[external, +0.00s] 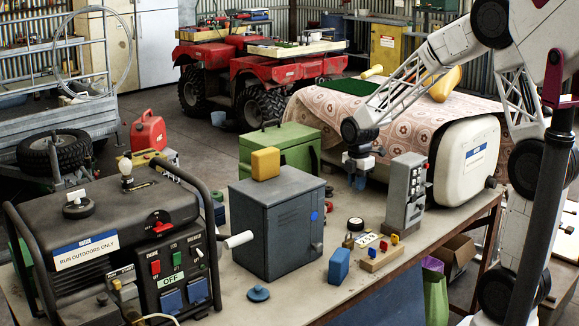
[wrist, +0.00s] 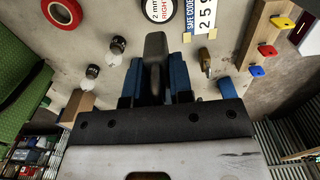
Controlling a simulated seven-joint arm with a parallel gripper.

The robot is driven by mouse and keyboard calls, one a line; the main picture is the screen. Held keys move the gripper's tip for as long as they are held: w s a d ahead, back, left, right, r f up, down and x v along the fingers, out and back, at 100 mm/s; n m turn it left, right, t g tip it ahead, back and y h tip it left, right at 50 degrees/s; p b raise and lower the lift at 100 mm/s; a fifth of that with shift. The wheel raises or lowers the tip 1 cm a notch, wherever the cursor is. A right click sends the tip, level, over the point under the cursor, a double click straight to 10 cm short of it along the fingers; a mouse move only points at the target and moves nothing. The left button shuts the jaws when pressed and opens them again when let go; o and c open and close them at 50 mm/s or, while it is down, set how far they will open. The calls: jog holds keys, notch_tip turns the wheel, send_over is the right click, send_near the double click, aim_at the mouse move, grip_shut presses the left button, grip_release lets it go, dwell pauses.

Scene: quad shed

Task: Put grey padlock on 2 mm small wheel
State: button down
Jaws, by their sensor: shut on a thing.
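My gripper (wrist: 155,88) has blue fingers and is shut on a dark grey thing that looks like the grey padlock (wrist: 154,48). In the external view my gripper (external: 358,182) hangs above the bench, behind and left of the grey switch panel; the padlock is hard to make out there. The 2 mm small wheel (wrist: 161,9) is a dark-rimmed disc with a white printed face, cut by the top edge of the wrist view, just beyond the padlock. It looks like the small black wheel (external: 355,224) lying on the bench in the external view. Padlock and wheel appear apart.
A brass padlock (wrist: 207,62) and a "259" code card (wrist: 205,14) lie near the wheel. Two small bulbs (wrist: 118,46) (wrist: 92,72) and a red roll (wrist: 62,12) lie left. A grey cabinet (external: 275,220), switch panel (external: 405,195) and coloured-key board (external: 381,257) stand around.

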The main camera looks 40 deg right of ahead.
jog(key=shift+d, duration=0.1)
dwell(0.3)
send_over(355, 221)
jog(key=shift+w+d+f, duration=0.1)
jog(key=shift+d+f, duration=0.05)
jog(key=shift+f, duration=2.95)
jog(key=shift+f, duration=1.85)
jog(key=shift+f, duration=0.15)
jog(key=c, duration=1)
grip_release()
notch_tip(355, 221, up, 12)
jog(key=shift+r, duration=0.15)
